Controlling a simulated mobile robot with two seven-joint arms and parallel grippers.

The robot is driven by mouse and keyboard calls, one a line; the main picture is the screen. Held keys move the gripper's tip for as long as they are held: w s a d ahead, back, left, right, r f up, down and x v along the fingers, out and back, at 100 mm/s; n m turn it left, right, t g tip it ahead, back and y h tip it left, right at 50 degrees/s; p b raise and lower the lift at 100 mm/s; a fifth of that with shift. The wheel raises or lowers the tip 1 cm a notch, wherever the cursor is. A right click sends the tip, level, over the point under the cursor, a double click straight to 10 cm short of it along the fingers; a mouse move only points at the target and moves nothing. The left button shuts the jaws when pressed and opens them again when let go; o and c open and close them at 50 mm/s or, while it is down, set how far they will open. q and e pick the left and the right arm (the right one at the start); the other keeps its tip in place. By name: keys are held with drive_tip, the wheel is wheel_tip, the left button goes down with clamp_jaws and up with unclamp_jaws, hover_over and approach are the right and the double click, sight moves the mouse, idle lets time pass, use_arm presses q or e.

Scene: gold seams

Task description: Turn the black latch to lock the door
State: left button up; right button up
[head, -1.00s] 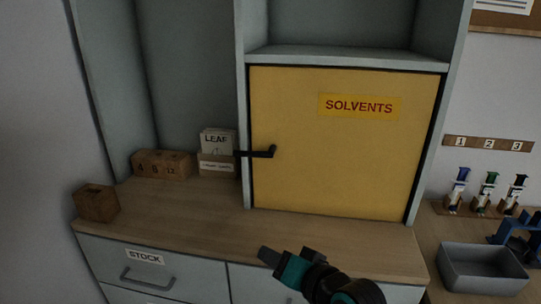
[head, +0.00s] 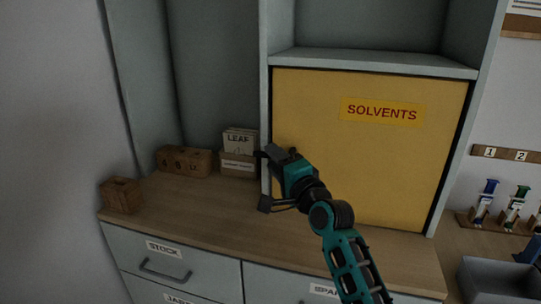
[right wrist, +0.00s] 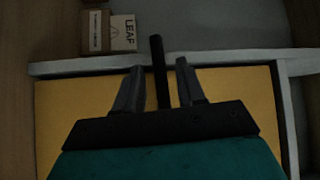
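The yellow door (head: 400,165) marked SOLVENTS is closed in its grey cabinet frame. The black latch (right wrist: 158,65) is a thin bar at the door's left edge, reaching across the edge over the frame. In the head view my right gripper covers most of it. My right gripper (head: 268,178) is open at the latch, one finger above the other. In the right wrist view the bar lies between the two fingers, with a gap visible on both sides. My left gripper is not in view.
A LEAF card box (head: 239,166) stands just left of the latch. Wooden number blocks (head: 184,161) and a wooden box (head: 121,195) are farther left on the wooden counter (head: 200,212). A grey bin (head: 495,280) is at the lower right. The counter before the door is clear.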

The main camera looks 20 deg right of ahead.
drive_tip(key=shift+x, duration=1.3)
clamp_jaws()
